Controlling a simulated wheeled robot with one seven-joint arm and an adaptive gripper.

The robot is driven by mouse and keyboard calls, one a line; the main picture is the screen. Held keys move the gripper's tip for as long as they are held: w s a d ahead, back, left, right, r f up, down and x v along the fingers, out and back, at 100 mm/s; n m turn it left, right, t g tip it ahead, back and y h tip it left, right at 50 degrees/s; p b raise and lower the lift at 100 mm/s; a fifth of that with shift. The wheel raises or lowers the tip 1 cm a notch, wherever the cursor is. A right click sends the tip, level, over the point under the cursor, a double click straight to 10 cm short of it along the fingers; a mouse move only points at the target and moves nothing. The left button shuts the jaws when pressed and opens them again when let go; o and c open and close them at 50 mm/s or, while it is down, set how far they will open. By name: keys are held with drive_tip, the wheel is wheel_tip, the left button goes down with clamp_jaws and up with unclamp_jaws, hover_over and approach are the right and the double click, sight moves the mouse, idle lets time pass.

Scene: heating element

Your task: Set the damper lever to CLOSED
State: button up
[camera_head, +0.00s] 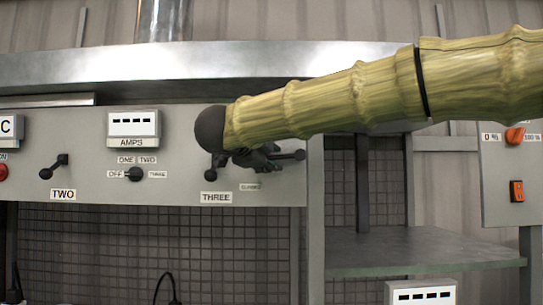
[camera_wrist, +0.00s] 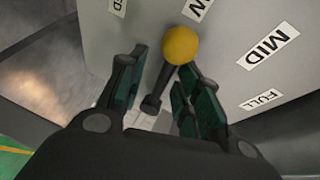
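The damper lever, with its yellow ball knob (camera_wrist: 181,45) and dark stem, shows in the wrist view against a grey panel. My gripper (camera_wrist: 161,72) is open, with one finger on each side of the stem. Gaps show between the stem and the fingers, and the ball lies just beyond the fingertips. A partly cut-off label ending in "ED" (camera_wrist: 119,6) is at the top. In the head view my gripper (camera_head: 258,159) is at the panel's right part, mostly behind my arm. The yellow knob is hidden there. A small, blurred label (camera_head: 250,187) sits below the gripper.
A label ending in "N" (camera_wrist: 197,9), MID (camera_wrist: 268,45) and FULL (camera_wrist: 260,98) run along the panel's right side. In the head view, lever TWO (camera_head: 54,166), the selector knob (camera_head: 134,174) and the AMPS meter (camera_head: 132,124) are left. A green-edged shelf (camera_head: 425,250) is lower right.

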drive_tip(key=shift+d+r, duration=0.25)
drive_tip(key=shift+s+d+r, duration=0.2)
drive_tip(key=shift+s+r, duration=0.2)
drive_tip(key=shift+s, duration=0.15)
drive_tip(key=shift+w+f, duration=0.55)
drive_tip(key=shift+w, duration=0.35)
drive_tip(key=shift+s+r, duration=0.25)
drive_tip(key=shift+s, duration=0.2)
drive_tip(key=c, duration=0.4)
clamp_jaws()
